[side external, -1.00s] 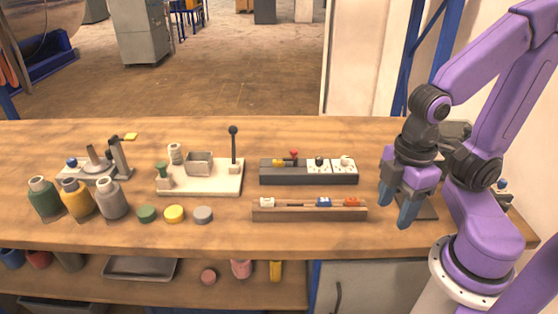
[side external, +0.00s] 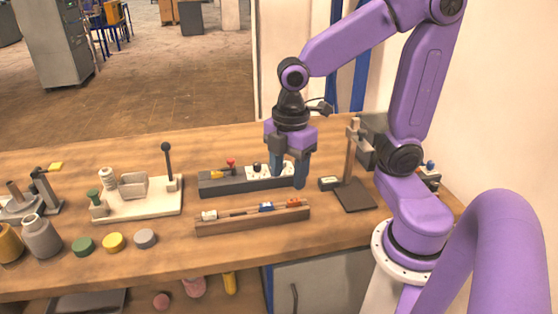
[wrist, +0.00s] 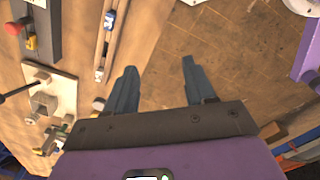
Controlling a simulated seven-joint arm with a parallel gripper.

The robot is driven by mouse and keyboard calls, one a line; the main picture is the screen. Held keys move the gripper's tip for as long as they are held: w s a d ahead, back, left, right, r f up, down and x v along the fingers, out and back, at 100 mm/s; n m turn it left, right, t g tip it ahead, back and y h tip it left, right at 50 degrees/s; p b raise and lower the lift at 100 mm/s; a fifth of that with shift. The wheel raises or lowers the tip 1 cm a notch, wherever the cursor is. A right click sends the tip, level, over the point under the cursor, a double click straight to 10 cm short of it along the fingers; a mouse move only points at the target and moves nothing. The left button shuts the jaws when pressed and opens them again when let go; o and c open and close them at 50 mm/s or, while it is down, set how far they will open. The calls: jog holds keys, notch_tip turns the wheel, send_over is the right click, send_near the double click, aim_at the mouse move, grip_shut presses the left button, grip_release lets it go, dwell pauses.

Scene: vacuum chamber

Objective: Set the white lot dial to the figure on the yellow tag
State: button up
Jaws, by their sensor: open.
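A dark grey panel (side external: 222,187) on the bench carries white plates. One plate (side external: 254,176) bears a black knob (side external: 257,167). The white dial at the panel's right end is mostly hidden behind my gripper (side external: 288,177), and its setting cannot be read. My gripper is open and empty, fingers pointing down by that right end; contact cannot be told. In the wrist view my open gripper (wrist: 158,68) has nothing between its fingers. A small yellow piece (side external: 57,165) tops a stand at the far left; I cannot tell whether it is the tag, and no figure is readable.
A wooden rail (side external: 250,224) with small coloured sliders lies in front of the panel. A post on a dark base (side external: 354,196) stands to the right. A white board with a tall black lever (side external: 167,160) is to the left, with coloured discs (side external: 113,241) and bottles nearer the front.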

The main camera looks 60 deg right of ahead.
jog(key=w+d+r+n, duration=0.1)
jog(key=w+d+n, duration=0.3)
jog(key=w+d, duration=0.7)
jog(key=w+d+n, duration=0.4)
jog(key=w+d, duration=0.1)
jog(key=d, duration=0.8)
notch_tip(320, 180, down, 17)
grip_shut()
